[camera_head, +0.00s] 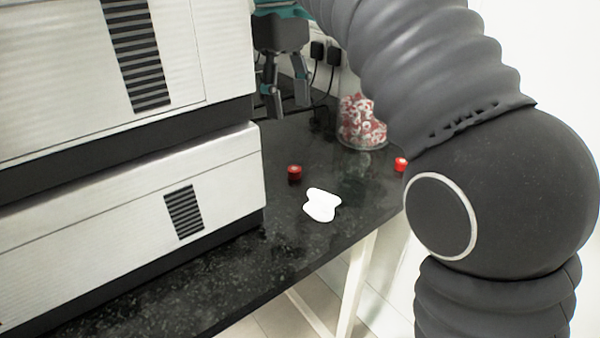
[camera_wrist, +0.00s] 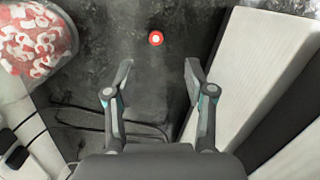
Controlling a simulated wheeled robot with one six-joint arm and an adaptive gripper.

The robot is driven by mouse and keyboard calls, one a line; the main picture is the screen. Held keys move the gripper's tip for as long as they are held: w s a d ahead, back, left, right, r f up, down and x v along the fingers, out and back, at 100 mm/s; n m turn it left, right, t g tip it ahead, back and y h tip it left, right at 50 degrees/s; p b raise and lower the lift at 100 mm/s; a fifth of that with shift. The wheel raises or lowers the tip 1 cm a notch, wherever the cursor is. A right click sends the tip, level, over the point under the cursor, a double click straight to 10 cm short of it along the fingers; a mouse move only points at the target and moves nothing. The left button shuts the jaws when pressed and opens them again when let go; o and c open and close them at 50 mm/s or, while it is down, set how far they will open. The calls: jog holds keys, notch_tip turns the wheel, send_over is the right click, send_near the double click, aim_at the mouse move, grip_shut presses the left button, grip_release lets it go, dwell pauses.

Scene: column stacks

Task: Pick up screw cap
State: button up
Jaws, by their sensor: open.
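A small red screw cap (camera_head: 294,173) lies on the dark speckled worktop near the white instrument stack. A second red cap (camera_head: 401,164) sits farther right, partly hidden by my arm. In the wrist view, one red cap with a white centre (camera_wrist: 155,38) lies beyond my fingertips, roughly in line with the gap between them. My gripper (camera_head: 288,108) hangs above the back of the worktop, pointing down, apart from the caps. In the wrist view my gripper (camera_wrist: 158,66) is open, with nothing between its fingers.
A clear jar of red and white pieces (camera_head: 362,126) stands at the back right. The white stacked instruments (camera_head: 215,175) fill the left. A white flat piece (camera_head: 321,205) lies near the worktop's front edge. Black plugs and cables (camera_head: 325,55) are behind my gripper.

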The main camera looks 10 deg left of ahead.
jog(key=b, duration=0.2)
send_over(294, 168)
jog(key=f, duration=0.7)
jog(key=shift+s+d+f, duration=0.1)
jog(key=shift+s, duration=0.3)
jog(key=f, duration=0.1)
jog(key=f+b, duration=0.1)
jog(key=f, duration=0.2)
jog(key=shift+w+a+f, duration=0.2)
jog(key=shift+w+f, duration=0.1)
jog(key=shift+w, duration=0.1)
jog(key=shift+f+b, duration=0.3)
jog(key=shift+f, duration=0.05)
jog(key=c, duration=0.8)
